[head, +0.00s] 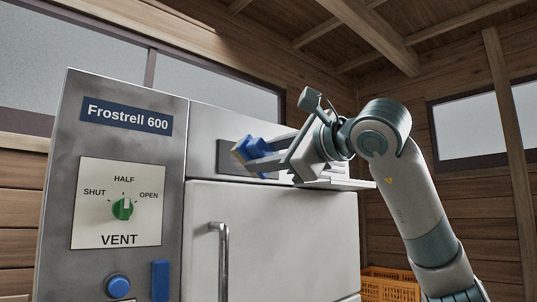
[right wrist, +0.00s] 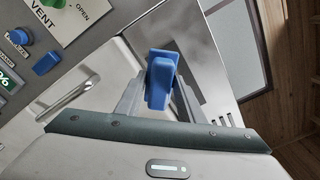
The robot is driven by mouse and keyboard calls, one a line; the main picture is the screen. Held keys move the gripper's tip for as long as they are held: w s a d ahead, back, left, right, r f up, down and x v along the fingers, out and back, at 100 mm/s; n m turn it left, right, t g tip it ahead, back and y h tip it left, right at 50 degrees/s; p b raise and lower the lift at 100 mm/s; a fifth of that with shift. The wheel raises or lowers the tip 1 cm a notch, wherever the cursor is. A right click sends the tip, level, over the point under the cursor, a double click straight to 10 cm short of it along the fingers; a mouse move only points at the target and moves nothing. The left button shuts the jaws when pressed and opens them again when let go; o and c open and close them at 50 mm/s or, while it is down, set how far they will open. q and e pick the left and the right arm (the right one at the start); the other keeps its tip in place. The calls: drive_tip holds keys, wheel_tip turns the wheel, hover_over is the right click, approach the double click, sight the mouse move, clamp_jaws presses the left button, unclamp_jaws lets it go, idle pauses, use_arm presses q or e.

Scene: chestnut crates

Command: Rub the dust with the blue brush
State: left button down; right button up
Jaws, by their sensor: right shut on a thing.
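My right gripper (head: 268,156) is shut on the blue brush (head: 257,147), in front of the machine's upper front panel. The brush's tan edge points left in the head view. In the right wrist view the blue brush (right wrist: 161,80) sits between the two fingers of the gripper (right wrist: 158,95). Behind it is a dark grey rectangular patch (head: 228,165) on the panel, which also shows in the right wrist view (right wrist: 196,65). I cannot tell whether this patch is the dust, or whether the brush touches it. My left gripper is not in view.
The steel Frostrell 600 machine (head: 115,155) has a green vent knob (head: 122,208), a blue button (head: 118,286) and a door with a vertical handle (head: 222,255). An orange crate (head: 390,285) stands low at the right. The space left of the brush is clear.

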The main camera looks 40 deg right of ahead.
sight(243, 160)
drive_tip(key=shift+w+a+p, duration=0.15)
drive_tip(key=shift+w+p, duration=0.5)
drive_tip(key=shift+w, duration=1.75)
drive_tip(key=shift+w+a, duration=0.1)
drive_tip(key=shift+w, duration=1.15)
drive_tip(key=shift+d, duration=0.2)
drive_tip(key=d, duration=0.3)
drive_tip(key=shift+w+d, duration=0.15)
drive_tip(key=shift+d, duration=0.75)
drive_tip(key=shift+w+d, duration=0.15)
drive_tip(key=shift+d, duration=0.75)
